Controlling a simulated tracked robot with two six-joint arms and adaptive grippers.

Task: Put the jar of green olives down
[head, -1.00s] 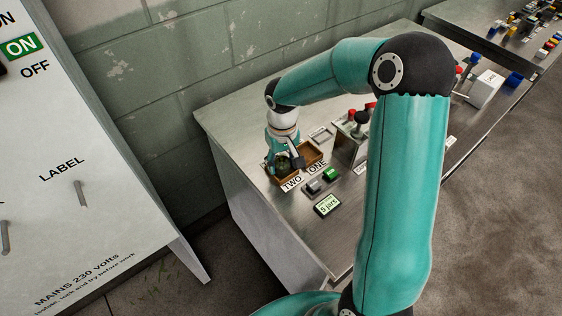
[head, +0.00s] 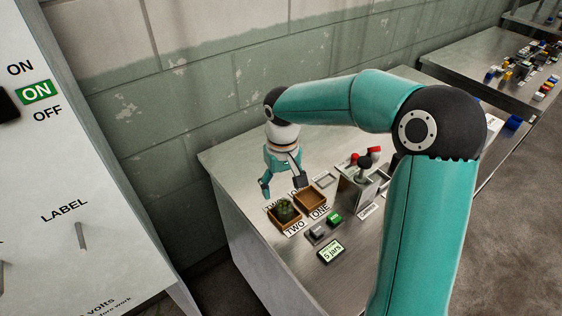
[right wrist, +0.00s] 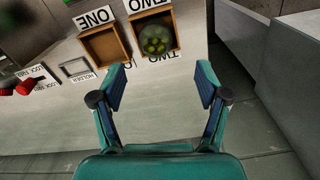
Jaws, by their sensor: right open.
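The jar of green olives (head: 285,210) stands in the wooden tray labelled TWO (head: 273,222) on the metal bench. It also shows in the right wrist view (right wrist: 155,40), round and dark green with pale olives inside. My right gripper (head: 283,190) is open and empty, above and behind the jar, clear of it. In the right wrist view its two fingers (right wrist: 163,88) are spread wide with only bench between them. My left gripper is not in view.
An empty wooden tray labelled ONE (head: 311,203) is beside tray TWO. In front are a grey and a green button (head: 335,218) and a display reading 5 jars (head: 331,251).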

